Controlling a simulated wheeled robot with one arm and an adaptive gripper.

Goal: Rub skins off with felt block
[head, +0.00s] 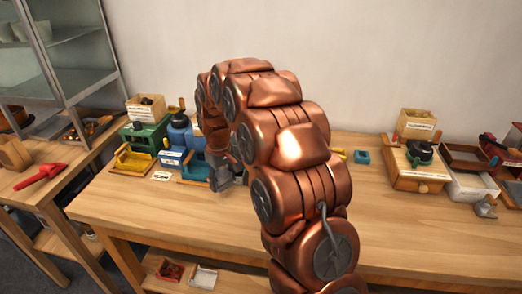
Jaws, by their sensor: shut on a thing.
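My gripper (222,178) is small and dark in the head view, low over the long wooden table, just right of a blue tray (190,178). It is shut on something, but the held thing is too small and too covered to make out. I cannot clearly pick out a felt block. My copper arm hides the middle of the table.
A yellow tray (134,163) and a blue machine (180,136) stand left of my gripper. A small teal block (362,157) lies right of my arm. A wooden box (415,175) and white tray (468,187) stand farther right. The table's front left is clear.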

